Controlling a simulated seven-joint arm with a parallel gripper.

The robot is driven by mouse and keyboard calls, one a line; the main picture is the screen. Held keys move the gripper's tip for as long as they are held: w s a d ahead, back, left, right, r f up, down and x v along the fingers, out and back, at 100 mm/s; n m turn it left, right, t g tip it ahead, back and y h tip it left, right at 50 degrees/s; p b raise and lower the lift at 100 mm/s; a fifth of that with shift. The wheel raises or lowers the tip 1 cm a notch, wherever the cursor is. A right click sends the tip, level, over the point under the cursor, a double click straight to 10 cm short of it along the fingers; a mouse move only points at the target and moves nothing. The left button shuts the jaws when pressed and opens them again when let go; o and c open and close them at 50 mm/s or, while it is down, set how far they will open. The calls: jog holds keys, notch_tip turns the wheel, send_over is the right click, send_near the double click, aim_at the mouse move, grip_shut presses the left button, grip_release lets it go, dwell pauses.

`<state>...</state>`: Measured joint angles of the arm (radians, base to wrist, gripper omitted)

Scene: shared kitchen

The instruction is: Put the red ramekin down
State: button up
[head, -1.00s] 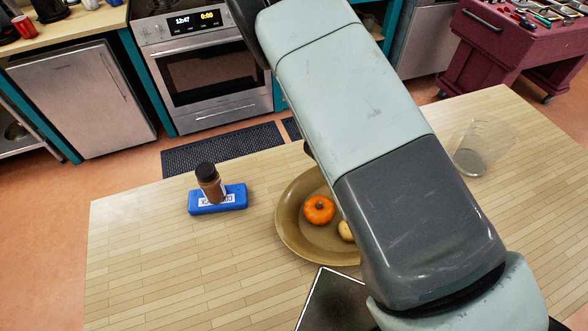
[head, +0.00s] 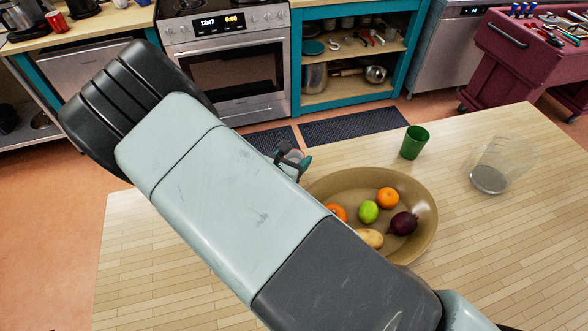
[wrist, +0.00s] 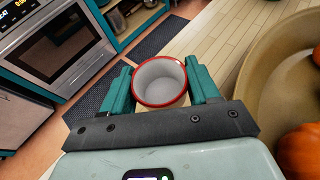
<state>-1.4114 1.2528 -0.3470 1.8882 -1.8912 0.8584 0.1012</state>
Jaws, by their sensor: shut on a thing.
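The red ramekin (wrist: 160,82) shows in the wrist view with a red rim and a pale inside that looks empty. My gripper (wrist: 161,88) is shut on it, with one teal finger on each side. In the head view my gripper (head: 292,158) is small, beyond the wide brown bowl and near the table's far edge, mostly behind my arm. In the wrist view the ramekin is over the table's edge region. I cannot tell whether its base touches the wooden table (head: 480,250).
The brown bowl (head: 428,208) holds several fruits and vegetables, and it stands right of my gripper in the wrist view. A green cup (head: 414,142) and a clear container (head: 490,178) stand farther right. Bare tabletop lies around them. The oven (head: 232,75) stands beyond the table.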

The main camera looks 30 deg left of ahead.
jog(key=shift+f, duration=2.3)
jog(key=o, duration=0.8)
jog(key=shift+f, duration=0.15)
jog(key=shift+r, duration=0.2)
jog(key=v, duration=1.2)
